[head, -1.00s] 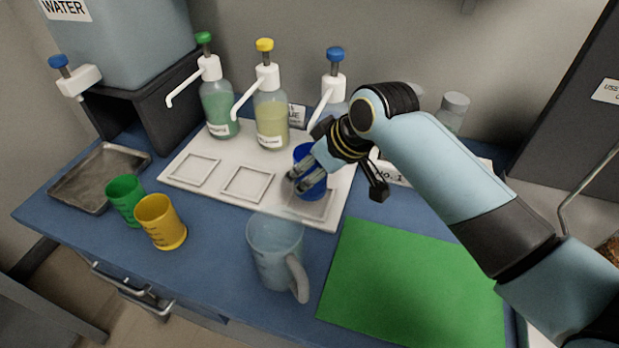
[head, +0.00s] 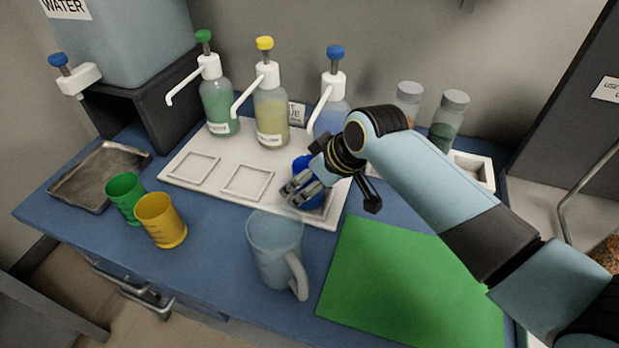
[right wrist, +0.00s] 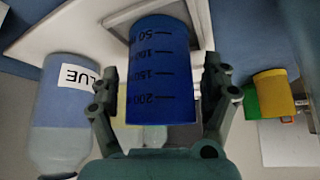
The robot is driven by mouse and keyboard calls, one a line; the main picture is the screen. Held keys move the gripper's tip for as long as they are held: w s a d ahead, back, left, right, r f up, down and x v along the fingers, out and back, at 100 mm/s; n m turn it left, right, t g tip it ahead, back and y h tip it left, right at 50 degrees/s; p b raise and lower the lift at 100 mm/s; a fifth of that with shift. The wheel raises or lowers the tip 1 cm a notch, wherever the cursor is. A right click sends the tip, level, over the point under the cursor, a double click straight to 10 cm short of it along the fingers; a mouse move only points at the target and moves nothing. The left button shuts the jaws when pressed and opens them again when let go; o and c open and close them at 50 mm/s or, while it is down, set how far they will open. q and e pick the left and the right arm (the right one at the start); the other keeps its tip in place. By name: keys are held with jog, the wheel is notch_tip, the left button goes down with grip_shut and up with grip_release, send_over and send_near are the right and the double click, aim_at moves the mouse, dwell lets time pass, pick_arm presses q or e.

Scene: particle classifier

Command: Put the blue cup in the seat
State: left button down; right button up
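The blue cup (head: 315,197) stands upright at the right-hand square seat of the white board (head: 215,199), under the blue-topped bottle. In the right wrist view the blue cup (right wrist: 162,75) has its base end at the white seat frame (right wrist: 120,22), and its printed scale shows. My right gripper (head: 297,192) is around the cup's upper part. In the right wrist view its fingers (right wrist: 162,88) stand on both sides of the cup with a visible gap on each side, so it is open. It partly hides the cup in the head view. My left gripper is not in view.
A clear jug (head: 272,250) stands just in front of the board. Green (head: 124,196) and yellow (head: 161,222) cups stand left. Three pump bottles, including the yellow-topped one (head: 271,115), line the back. A green mat (head: 410,285) lies clear at the right.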

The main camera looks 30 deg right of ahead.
jog(key=p+v, duration=0.1)
jog(key=v, duration=1.1)
jog(key=shift+r, duration=0.15)
jog(key=shift+a, duration=0.1)
